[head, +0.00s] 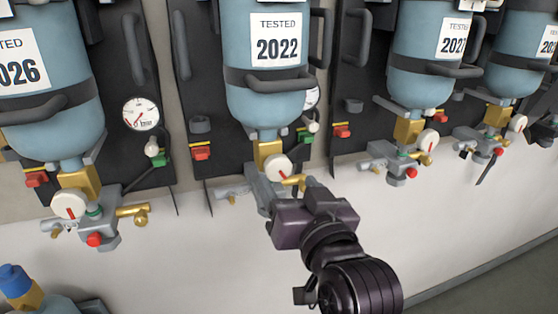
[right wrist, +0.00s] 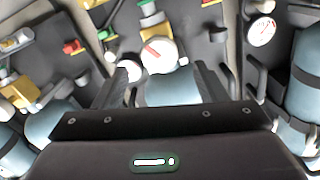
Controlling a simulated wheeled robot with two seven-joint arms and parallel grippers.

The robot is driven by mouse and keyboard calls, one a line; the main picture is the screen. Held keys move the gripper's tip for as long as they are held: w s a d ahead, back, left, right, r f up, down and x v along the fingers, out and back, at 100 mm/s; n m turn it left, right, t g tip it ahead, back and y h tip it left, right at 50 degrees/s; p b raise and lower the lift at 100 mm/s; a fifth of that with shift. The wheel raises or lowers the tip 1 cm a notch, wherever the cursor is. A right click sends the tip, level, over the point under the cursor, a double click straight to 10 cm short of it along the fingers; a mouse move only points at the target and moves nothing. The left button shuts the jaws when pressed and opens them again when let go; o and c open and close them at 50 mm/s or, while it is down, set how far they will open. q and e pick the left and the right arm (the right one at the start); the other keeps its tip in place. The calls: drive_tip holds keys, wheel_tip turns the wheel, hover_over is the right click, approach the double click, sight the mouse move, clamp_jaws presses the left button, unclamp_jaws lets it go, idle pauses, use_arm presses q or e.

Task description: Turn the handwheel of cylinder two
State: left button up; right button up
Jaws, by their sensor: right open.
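The second blue cylinder from the left (head: 265,85), labelled TESTED 2022, hangs neck down; I take it as cylinder two. Below it are a brass block (head: 268,150) and a white round dial (head: 277,168) with a red mark. My right gripper (head: 262,186) reaches up to this valve from below and hides much of it, so I cannot pick out the handwheel. In the right wrist view the gripper (right wrist: 165,75) is open, with a white dial (right wrist: 159,54) seen between or just beyond its fingers. Contact cannot be told. My left gripper is out of view.
Neighbouring cylinders stand close on both sides, the left one (head: 48,100) labelled 2026 and another at right (head: 425,75). Their valves and brass fittings (head: 133,213) stick out. A gauge (head: 141,113) sits on the dark backplate.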

sight(281, 169)
drive_tip(key=p+x, duration=0.1)
drive_tip(key=x, duration=0.3)
drive_tip(key=shift+w+a+r, duration=0.1)
drive_tip(key=shift+w+a, duration=0.05)
drive_tip(key=shift+w, duration=0.25)
drive_tip(key=shift+w+a, duration=0.2)
drive_tip(key=shift+w, duration=0.45)
drive_tip(key=c, duration=1)
drive_tip(key=shift+p, duration=0.3)
drive_tip(key=m, duration=0.2)
drive_tip(key=shift+m, duration=2.1)
